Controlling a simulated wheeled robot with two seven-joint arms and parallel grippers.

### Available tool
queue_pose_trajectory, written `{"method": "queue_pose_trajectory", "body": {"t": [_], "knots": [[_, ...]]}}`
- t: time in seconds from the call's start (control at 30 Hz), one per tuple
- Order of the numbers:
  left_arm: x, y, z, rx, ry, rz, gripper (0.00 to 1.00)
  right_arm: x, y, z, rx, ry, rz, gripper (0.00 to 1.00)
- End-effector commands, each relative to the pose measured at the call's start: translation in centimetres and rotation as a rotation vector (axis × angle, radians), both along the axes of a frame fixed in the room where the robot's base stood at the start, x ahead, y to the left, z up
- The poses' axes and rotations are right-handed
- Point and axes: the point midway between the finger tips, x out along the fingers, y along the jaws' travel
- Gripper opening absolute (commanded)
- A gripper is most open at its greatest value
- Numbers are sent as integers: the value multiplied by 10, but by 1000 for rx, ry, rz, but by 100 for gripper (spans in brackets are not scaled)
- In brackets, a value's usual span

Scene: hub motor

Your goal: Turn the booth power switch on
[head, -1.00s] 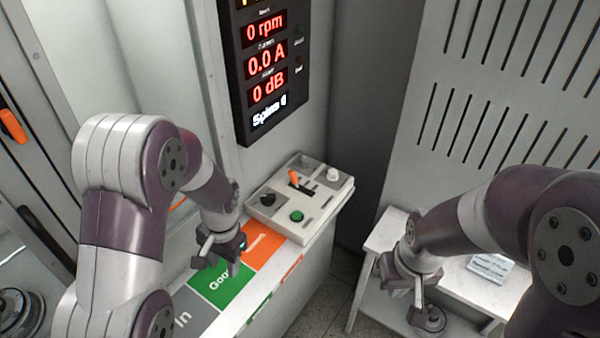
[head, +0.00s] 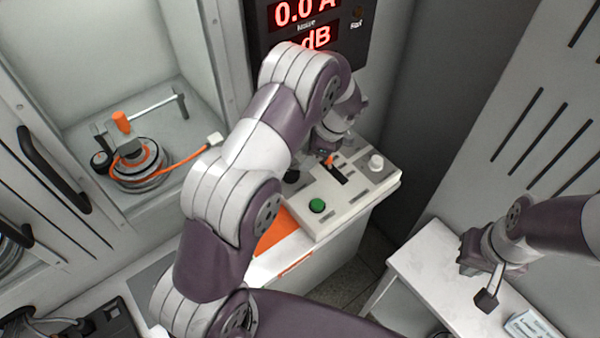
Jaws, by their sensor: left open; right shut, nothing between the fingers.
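My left gripper (head: 324,150) is open, pointing down right at the lever. The wrist hides part of the lever and fingers, so I cannot tell whether they touch. My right gripper (head: 487,299) is shut and empty above the white side table, well away from the box.
The display (head: 320,40) above the box is partly hidden by my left arm. A booth at left holds a hub motor (head: 140,165) with an orange cable (head: 185,158). A white table (head: 425,265) with a paper card (head: 533,328) stands at right.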

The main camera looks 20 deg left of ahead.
Motion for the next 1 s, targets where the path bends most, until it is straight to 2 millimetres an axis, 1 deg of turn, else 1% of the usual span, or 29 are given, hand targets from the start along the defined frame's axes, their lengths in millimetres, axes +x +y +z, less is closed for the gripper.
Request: {"method": "queue_pose_trajectory", "body": {"t": [0.03,0.2,0.3,0.43,0.67,0.7,0.8,1.0], "knots": [[-1,5,-8,1,0,2,44,0,0,5,0,-1,0,0],[-5,19,-44,0,0,3,44,1,0,9,0,-2,0,0],[-6,24,-57,0,-2,2,44,1,0,10,0,-2,0,0],[-6,27,-65,-1,-5,3,44,1,0,10,0,-2,0,0],[-6,28,-66,-1,-5,3,44,0,0,10,0,-1,0,0],[-6,28,-66,-1,-5,3,31,0,0,10,0,-1,0,0],[-6,27,-66,-1,-5,3,0,1,0,10,0,-1,0,0],[-6,27,-66,-1,-4,-1,0,1,0,10,0,-2,0,0]]}}
